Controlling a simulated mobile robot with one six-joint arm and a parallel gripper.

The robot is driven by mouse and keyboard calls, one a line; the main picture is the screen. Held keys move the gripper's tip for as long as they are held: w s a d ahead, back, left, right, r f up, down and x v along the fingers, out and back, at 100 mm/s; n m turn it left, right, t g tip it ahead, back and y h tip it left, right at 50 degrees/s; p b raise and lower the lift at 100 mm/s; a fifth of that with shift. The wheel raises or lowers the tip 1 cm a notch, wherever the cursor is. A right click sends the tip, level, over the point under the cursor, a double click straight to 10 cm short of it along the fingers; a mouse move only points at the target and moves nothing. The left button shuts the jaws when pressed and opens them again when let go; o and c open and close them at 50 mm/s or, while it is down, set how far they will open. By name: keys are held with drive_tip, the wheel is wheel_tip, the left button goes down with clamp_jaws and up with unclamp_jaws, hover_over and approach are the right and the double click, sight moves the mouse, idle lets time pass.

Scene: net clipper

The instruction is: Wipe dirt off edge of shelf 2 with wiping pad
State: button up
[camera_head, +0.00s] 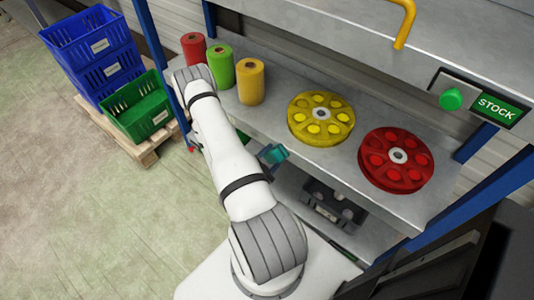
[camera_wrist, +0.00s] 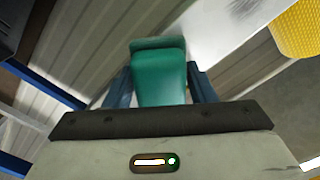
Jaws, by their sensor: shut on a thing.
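The wiping pad is a teal block (camera_wrist: 160,75), held between the two blue fingers of my gripper (camera_wrist: 160,84) in the wrist view. In the head view, the pad (camera_head: 277,153) shows small beside my white arm, at the front edge of the upper grey shelf (camera_head: 290,80). My gripper is shut on the pad and mostly hidden behind my arm. I cannot tell whether the pad touches the shelf edge. The lower shelf (camera_head: 290,190) shows partly below it. No label tells which is shelf 2, and I cannot make out dirt on either edge.
The upper shelf holds red (camera_head: 194,47), green (camera_head: 220,66) and yellow (camera_head: 250,82) spools, a yellow reel (camera_head: 321,117) and a red reel (camera_head: 396,160). A dark crate (camera_head: 335,206) sits on the lower shelf. Blue (camera_head: 92,50) and green crates (camera_head: 138,108) stand left; the floor there is open.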

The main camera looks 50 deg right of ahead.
sight(248, 132)
drive_tip(key=shift+w+a, duration=0.15)
drive_tip(key=shift+w, duration=0.65)
drive_tip(key=shift+w+a, duration=0.1)
drive_tip(key=shift+w, duration=0.7)
drive_tip(key=shift+w+a+b, duration=0.2)
drive_tip(key=shift+w+b, duration=0.65)
drive_tip(key=shift+w, duration=4.4)
drive_tip(key=shift+r, duration=0.1)
drive_tip(key=a, duration=0.6)
drive_tip(key=shift+s, duration=0.3)
drive_tip(key=shift+a, duration=0.1)
drive_tip(key=a, duration=0.2)
drive_tip(key=shift+s+a+p, duration=0.1)
drive_tip(key=shift+a+p, duration=0.2)
drive_tip(key=shift+a, duration=0.1)
